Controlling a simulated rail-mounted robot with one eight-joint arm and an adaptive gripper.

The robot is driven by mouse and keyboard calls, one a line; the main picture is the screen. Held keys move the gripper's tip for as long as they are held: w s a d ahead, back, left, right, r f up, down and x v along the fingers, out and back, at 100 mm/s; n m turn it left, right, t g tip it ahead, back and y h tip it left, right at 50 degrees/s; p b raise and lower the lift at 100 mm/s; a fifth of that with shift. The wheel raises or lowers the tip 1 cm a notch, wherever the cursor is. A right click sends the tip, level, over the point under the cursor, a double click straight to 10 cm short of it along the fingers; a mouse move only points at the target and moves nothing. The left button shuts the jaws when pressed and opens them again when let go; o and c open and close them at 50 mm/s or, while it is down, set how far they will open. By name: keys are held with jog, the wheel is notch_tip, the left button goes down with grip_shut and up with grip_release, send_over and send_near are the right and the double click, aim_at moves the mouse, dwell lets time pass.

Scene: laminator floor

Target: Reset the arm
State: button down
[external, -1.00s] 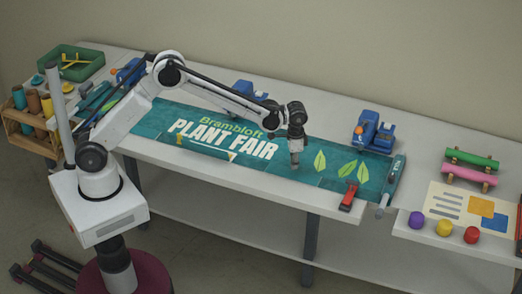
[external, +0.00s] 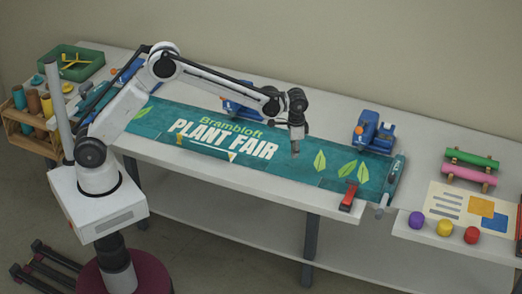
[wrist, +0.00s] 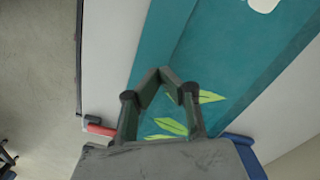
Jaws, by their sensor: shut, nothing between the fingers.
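My gripper (external: 297,148) hangs pointing down above the teal banner, left of its leaf prints, in the external view. Its fingertips meet in the wrist view (wrist: 160,72) and hold nothing. The teal banner (external: 272,172) reads "Brambloft PLANT FAIR" and lies along the long table. In the wrist view the banner (wrist: 215,50) runs below the fingers, with green leaf prints partly hidden behind them. My arm reaches from the left across the table.
Blue clamp-like devices (external: 374,132) stand along the banner's back edge. A red clamp (external: 350,197) sits at the front edge, and a teal bar (external: 393,180) lies at the right end. Colored knobs (external: 444,228) and rolls (external: 472,160) are at right. A green tray (external: 72,62) is at far left.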

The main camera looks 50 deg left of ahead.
jog(key=s+a+r+n+t, duration=0.1)
jog(key=s+a+r, duration=0.5)
jog(key=a+r, duration=0.35)
jog(key=s+a+r+n+t, duration=0.2)
jog(key=s+a+r, duration=0.3)
jog(key=a+r, duration=0.4)
jog(key=s+a+f+n+t, duration=0.1)
jog(key=s+a+t, duration=0.1)
jog(key=s+a, duration=0.6)
jog(key=s+a+f+n+t, duration=0.1)
jog(key=s+a+f+t, duration=0.1)
jog(key=s+a, duration=0.6)
jog(key=s, duration=0.7)
jog(key=shift+s+a+n, duration=0.35)
jog(key=shift+s+n, duration=0.05)
